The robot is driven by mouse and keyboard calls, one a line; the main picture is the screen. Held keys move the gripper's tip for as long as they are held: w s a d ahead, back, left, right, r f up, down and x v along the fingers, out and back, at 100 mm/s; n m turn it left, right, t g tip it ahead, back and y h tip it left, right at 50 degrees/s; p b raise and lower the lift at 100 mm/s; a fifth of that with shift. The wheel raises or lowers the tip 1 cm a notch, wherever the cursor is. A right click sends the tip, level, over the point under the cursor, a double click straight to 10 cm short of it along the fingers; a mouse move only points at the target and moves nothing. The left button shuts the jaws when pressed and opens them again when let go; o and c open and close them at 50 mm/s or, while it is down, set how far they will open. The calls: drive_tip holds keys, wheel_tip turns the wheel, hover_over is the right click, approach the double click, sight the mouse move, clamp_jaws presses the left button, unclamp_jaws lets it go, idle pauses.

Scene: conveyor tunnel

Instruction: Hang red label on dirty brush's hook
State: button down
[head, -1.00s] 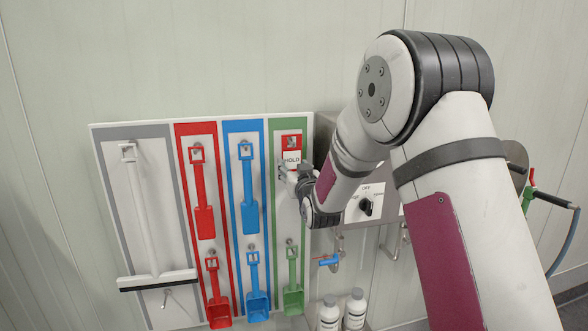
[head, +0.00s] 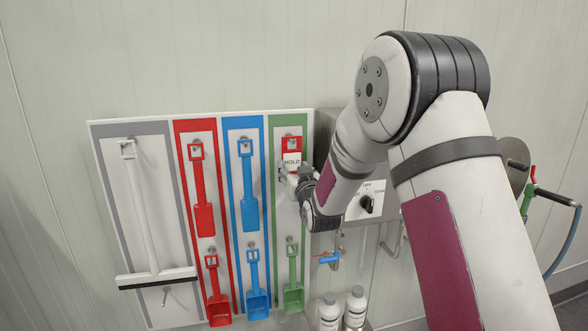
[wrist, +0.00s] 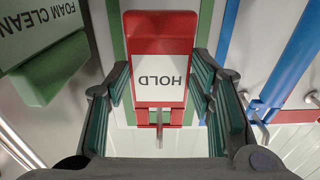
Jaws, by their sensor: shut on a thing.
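The red label (head: 292,146), with a white panel reading HOLD, is upright at the top of the board's green column in the head view. In the wrist view the label (wrist: 162,32) stands between the two fingers of my gripper (wrist: 160,85), which is shut on it. My gripper (head: 293,176) is just below the label in the head view. A red square frame (wrist: 160,116) with a pale peg-like piece shows beyond the panel's edge. I cannot tell whether the label rests on a hook. No brush is visible at that upper green place.
The shadow board carries a white squeegee (head: 150,225), red tools (head: 203,195), blue tools (head: 249,195) and a green scoop (head: 291,290). A steel box with a knob (head: 369,203) is close on the right. Two bottles (head: 354,305) stand below.

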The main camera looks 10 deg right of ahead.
drive_tip(key=shift+f, duration=0.1)
drive_tip(key=c, duration=0.7)
unclamp_jaws()
drive_tip(key=shift+s, duration=0.15)
drive_tip(key=s, duration=1.1)
drive_tip(key=shift+s+f, duration=0.25)
drive_tip(key=shift+s, duration=0.1)
